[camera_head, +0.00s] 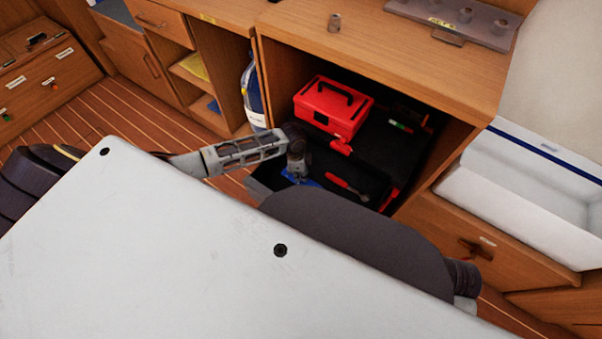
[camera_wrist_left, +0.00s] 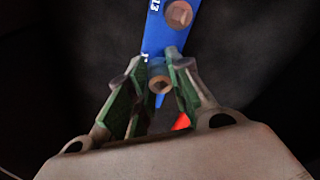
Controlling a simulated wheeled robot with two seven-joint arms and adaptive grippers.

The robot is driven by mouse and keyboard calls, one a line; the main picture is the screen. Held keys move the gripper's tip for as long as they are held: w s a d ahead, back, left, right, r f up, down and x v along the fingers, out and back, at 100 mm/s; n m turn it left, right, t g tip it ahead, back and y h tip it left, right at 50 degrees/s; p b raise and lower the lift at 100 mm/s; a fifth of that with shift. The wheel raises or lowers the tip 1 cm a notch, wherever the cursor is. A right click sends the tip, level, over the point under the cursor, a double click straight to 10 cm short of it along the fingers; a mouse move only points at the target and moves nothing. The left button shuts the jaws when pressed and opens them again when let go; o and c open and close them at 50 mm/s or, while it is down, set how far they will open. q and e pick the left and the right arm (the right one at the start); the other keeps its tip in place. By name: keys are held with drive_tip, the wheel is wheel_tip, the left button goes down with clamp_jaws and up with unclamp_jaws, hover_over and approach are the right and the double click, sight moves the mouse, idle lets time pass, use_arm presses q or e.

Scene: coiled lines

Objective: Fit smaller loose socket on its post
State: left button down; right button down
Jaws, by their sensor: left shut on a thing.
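My left gripper (camera_head: 298,168) reaches down into the open dark toolbox tray (camera_head: 262,184) in the cupboard. In the left wrist view, its green-padded fingers (camera_wrist_left: 158,85) are shut on a small metal socket (camera_wrist_left: 160,84) with a square hole. A blue strip (camera_wrist_left: 160,38), marked 13, lies beneath and beyond the fingers. Another brownish socket (camera_wrist_left: 180,13) sits on the strip farther up. Whether the held socket touches the strip is unclear. My right gripper is out of view.
A red box (camera_head: 333,106) with a black handle sits behind the tray. A red-handled tool (camera_head: 346,186) lies in the tray. Cupboard walls enclose the toolbox. A blue bottle (camera_head: 252,93) stands left; a white sink (camera_head: 530,178) is right.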

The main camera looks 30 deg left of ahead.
use_arm(q)
drive_tip(key=shift+f, duration=0.75)
drive_tip(key=c, duration=0.9)
unclamp_jaws()
drive_tip(key=shift+r+p, duration=2.55)
drive_tip(key=shift+p, duration=0.05)
drive_tip(key=shift+r, duration=0.1)
wheel_tip(320, 180, up, 12)
drive_tip(key=a, duration=0.1)
drive_tip(key=shift+s+a, duration=0.2)
drive_tip(key=shift+s, duration=0.1)
drive_tip(key=shift+f, duration=0.2)
